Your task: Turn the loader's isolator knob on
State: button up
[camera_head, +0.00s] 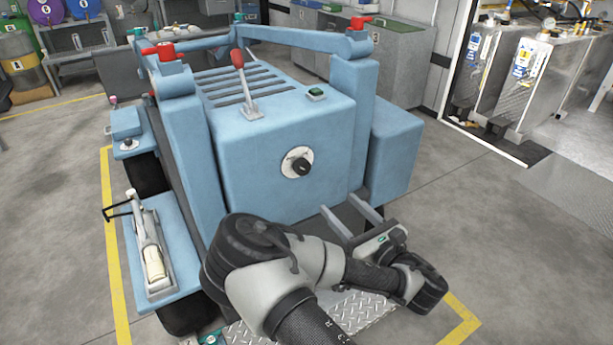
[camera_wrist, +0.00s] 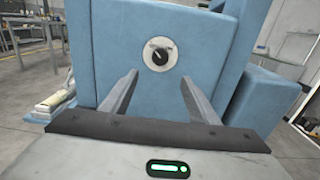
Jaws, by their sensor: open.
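The isolator knob (camera_head: 301,167) is a black rotary knob on a pale round plate, on the front face of the blue loader (camera_head: 240,170). In the wrist view the knob (camera_wrist: 159,55) sits between and beyond my two fingers, with its pointer slanting. I cannot read any marks on its plate. My gripper (camera_head: 350,218) is open and empty, below and to the right of the knob in the head view. The fingers also show in the wrist view (camera_wrist: 152,88), pointing at the panel and apart from the knob. Nothing hides the knob.
A grip-handled tool (camera_head: 152,255) lies on the left blue fender. Open floor (camera_head: 470,220) lies to the right.

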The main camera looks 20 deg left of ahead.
aim_at(305, 170)
jog(key=b+x, duration=0.2)
jog(key=x, duration=1.5)
jog(key=shift+w, duration=0.1)
jog(key=shift+d, duration=0.1)
jog(key=c, duration=1)
jog(key=shift+c, duration=0.2)
